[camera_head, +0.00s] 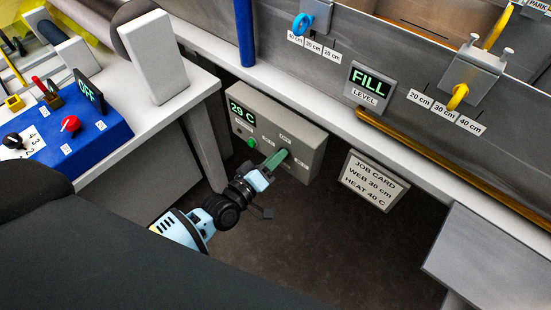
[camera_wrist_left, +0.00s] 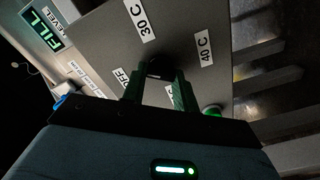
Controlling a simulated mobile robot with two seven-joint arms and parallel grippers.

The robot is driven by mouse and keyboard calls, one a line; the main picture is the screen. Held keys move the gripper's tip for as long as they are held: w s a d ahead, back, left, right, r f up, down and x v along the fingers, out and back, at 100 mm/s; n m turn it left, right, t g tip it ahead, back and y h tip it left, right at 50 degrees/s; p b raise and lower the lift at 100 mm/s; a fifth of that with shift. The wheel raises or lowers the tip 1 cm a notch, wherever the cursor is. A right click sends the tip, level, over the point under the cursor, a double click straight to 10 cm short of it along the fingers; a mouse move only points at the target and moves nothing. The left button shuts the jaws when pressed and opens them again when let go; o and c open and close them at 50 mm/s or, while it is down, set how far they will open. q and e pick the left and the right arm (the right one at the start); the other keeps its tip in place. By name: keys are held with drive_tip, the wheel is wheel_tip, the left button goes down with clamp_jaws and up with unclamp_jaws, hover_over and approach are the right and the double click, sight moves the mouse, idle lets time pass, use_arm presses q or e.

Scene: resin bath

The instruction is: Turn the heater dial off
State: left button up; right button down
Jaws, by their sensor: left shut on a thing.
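The grey heater box (camera_head: 306,139) hangs below the bath's rim in the head view, with a green "29 C" display (camera_head: 243,115) and a green button or lamp (camera_head: 251,142). My left gripper (camera_head: 277,160) reaches its front face, and its green fingers hide the dial there. In the left wrist view the dark heater dial (camera_wrist_left: 160,68) sits between the two fingertips (camera_wrist_left: 157,82), which are shut on it. Labels "30 C" (camera_wrist_left: 141,20), "40 C" (camera_wrist_left: 205,52) and a partly hidden "OFF" (camera_wrist_left: 124,78) surround it. Where the dial points cannot be told. My right gripper is not in view.
A job card (camera_head: 373,181) reading "WEB 30 cm, HEAT 40 C" hangs right of the box. A "FILL LEVEL" sign (camera_head: 370,84) is above. A blue control panel (camera_head: 75,150) showing "OFF" stands on the left table. A grey surface (camera_head: 495,255) is at lower right.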

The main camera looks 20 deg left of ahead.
use_arm(q)
drive_tip(key=shift+f+n+b, duration=0.15)
drive_tip(key=shift+n+b, duration=1)
drive_tip(key=shift+n, duration=2.35)
drive_tip(key=o, duration=1)
drive_tip(key=v, duration=0.8)
